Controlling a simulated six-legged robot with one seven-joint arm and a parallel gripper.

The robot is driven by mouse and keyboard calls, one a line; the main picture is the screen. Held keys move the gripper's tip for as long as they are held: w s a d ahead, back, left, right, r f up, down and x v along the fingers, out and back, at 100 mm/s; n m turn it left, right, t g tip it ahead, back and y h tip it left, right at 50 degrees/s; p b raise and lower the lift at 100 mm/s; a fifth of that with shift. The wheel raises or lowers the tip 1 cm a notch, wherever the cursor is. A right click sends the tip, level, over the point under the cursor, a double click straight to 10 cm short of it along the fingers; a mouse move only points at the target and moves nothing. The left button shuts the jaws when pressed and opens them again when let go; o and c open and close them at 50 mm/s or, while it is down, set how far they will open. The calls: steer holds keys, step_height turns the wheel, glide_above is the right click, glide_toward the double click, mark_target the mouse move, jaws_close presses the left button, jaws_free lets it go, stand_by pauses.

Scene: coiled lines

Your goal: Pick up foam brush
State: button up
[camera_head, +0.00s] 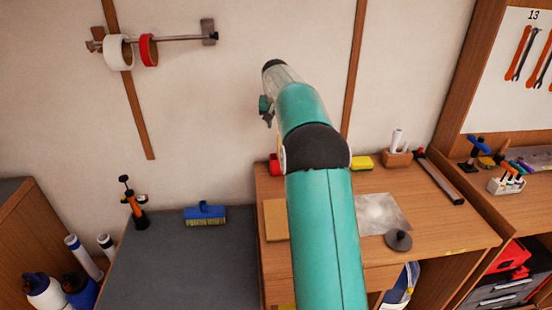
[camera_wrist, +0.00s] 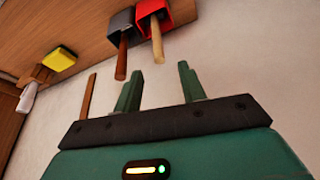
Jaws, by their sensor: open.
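My gripper (camera_wrist: 160,82) is open and empty, its two green fingers apart. In the head view my gripper (camera_head: 266,108) is partly hidden by my wrist, in front of the wall above the bench. The wrist view is upside down. It shows a dark grey block with a brown handle (camera_wrist: 122,57) and a red block with a light wooden handle (camera_wrist: 157,38), both beyond the fingertips with handles toward my gripper. I cannot tell which is the foam brush. In the head view the red block (camera_head: 274,165) shows left of my arm; the grey one is hidden behind it.
The wooden bench (camera_head: 460,235) holds a yellow sponge (camera_head: 362,162), a wooden block with a white roll (camera_head: 398,155), a metal plate (camera_head: 382,213) and a dark round weight (camera_head: 398,240). A blue brush (camera_head: 205,213) lies on the grey surface at left. Tape rolls (camera_head: 118,53) hang on the wall.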

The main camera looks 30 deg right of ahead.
steer(key=x, duration=1)
steer(key=shift+s+f, duration=0.1)
steer(key=shift+f, duration=0.25)
jaws_close()
